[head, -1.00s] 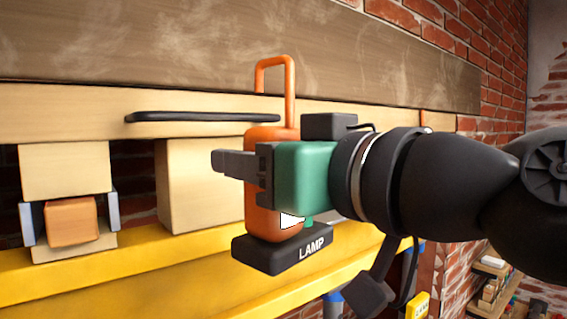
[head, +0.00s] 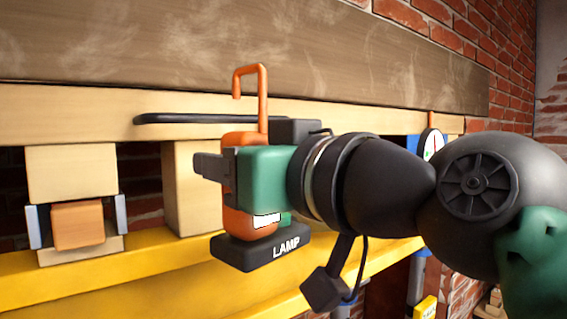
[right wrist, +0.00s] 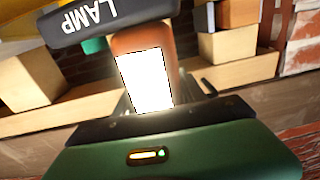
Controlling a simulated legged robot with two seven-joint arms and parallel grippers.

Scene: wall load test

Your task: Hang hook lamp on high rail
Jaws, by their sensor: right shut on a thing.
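The hook lamp (head: 250,222) is orange with a black base marked LAMP and an orange hook on top that opens to the left. My right gripper (head: 215,168) is shut around the lamp's body and holds it upright. The right wrist view also shows the lamp (right wrist: 142,48), with its white lit panel facing the camera. The high rail (head: 180,118) is a thin black bar on the pale wooden beam. The hook's tip is above the rail, near its right part; the gap in depth is hard to tell. My left gripper is not in view.
A brown board (head: 190,50) spans the wall above the rail. A yellow beam (head: 150,265) runs below. An orange block (head: 78,225) sits between grey side plates at left. A round gauge (head: 431,144) is partly hidden behind my right arm.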

